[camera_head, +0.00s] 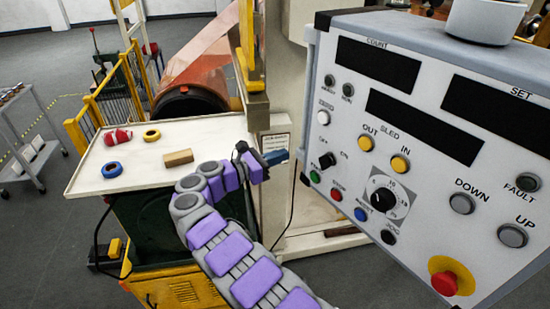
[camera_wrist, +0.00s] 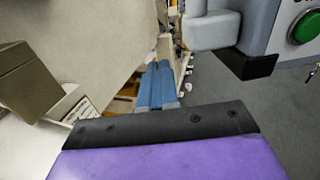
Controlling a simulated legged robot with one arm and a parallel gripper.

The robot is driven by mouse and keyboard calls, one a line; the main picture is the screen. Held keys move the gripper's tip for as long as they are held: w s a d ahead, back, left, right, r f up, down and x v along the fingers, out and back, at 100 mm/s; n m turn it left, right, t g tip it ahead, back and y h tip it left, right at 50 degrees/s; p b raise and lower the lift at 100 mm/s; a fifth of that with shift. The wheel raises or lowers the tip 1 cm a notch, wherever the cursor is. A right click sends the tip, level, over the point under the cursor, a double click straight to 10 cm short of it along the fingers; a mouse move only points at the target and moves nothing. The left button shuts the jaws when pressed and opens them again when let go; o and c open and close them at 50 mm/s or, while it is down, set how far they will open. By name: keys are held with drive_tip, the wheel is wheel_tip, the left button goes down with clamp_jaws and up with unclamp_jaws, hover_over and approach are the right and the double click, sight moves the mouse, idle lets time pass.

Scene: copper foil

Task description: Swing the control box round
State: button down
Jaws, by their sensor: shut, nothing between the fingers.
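The control box (camera_head: 400,140) fills the right of the head view, its pale panel angled toward the camera, with dark displays, several buttons and a red knob on a yellow base. My gripper (camera_head: 277,157) has blue fingers that are shut and empty, just left of the panel's lower left edge. In the head view I cannot tell whether they touch the box. In the wrist view the shut fingers (camera_wrist: 157,86) point up the picture. The box's lower corner, with a black foot and a green button (camera_wrist: 305,27), is at upper right, apart from them.
A white tray table (camera_head: 100,160) at left holds a red item (camera_head: 118,137), yellow and blue rings (camera_head: 112,169) and a tan block (camera_head: 178,157). A pale post (camera_head: 290,100) stands behind my gripper. A yellow railing (camera_head: 110,100) and grey cart (camera_head: 35,150) stand farther back.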

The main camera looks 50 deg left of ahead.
drive_tip(key=d, duration=0.1)
drive_tip(key=d+r, duration=0.1)
drive_tip(key=d, duration=0.1)
drive_tip(key=shift+w+d+r+h, duration=0.15)
drive_tip(key=shift+r+h, duration=0.1)
drive_tip(key=shift+h, duration=0.05)
drive_tip(key=shift+w+p, duration=0.65)
drive_tip(key=shift+w, duration=0.1)
idle(0.7)
